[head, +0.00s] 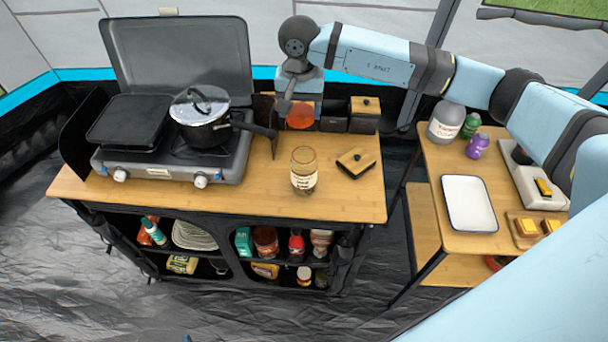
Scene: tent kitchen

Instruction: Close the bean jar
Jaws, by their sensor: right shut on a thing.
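A clear glass jar (303,172) with a pale label stands upright near the front of the bamboo counter (230,200). Its label is too small to read, and no lid shows clearly on its top. A square wooden lid (355,162) with a dark handle lies flat on the counter to the right of the jar. My right gripper (287,103) is at the back of the counter, behind the jar and apart from it. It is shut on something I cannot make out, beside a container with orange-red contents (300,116). My left gripper is not in view.
A camp stove (170,160) with a lidded pot (203,118) fills the counter's left side; the pot's handle reaches toward my gripper. Dark canisters (364,114) stand at the back right. The side table (440,160) holds a white tray (468,203) and bottles. The counter's front right is clear.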

